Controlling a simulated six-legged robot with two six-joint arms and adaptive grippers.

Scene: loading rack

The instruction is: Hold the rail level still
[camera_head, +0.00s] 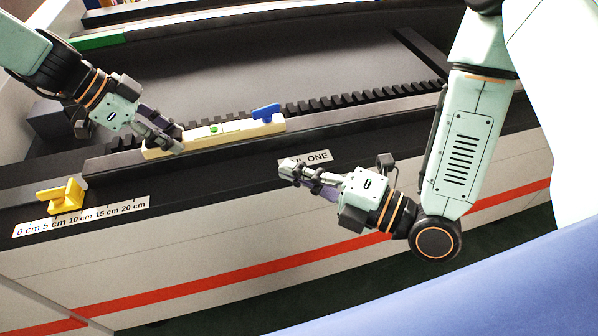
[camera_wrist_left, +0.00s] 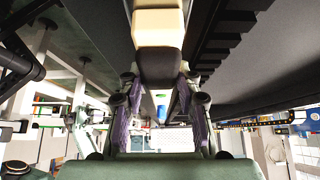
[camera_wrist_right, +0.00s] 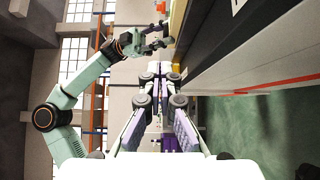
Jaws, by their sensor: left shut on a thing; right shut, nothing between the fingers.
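The rail level is a long cream-yellow bar (camera_head: 225,134) with a small green vial in its middle and a blue piece (camera_head: 266,112) at its right end. It lies along the dark rail (camera_head: 340,118), beside a toothed strip. My left gripper (camera_head: 172,143) is shut on the level near its left end, and its fingers hide part of it. In the left wrist view a cream part (camera_wrist_left: 158,28) shows at the top, beyond the fingers. My right gripper (camera_head: 288,171) is shut and empty in front of the rail, below and right of the level, apart from it.
A yellow block (camera_head: 62,196) stands by a white centimetre scale (camera_head: 85,215) at the left. A white label (camera_head: 318,157), partly hidden by my right gripper, reads "ONE" at its end. A green strip (camera_head: 97,41) lies at the back left. The grey surface behind the rail is clear.

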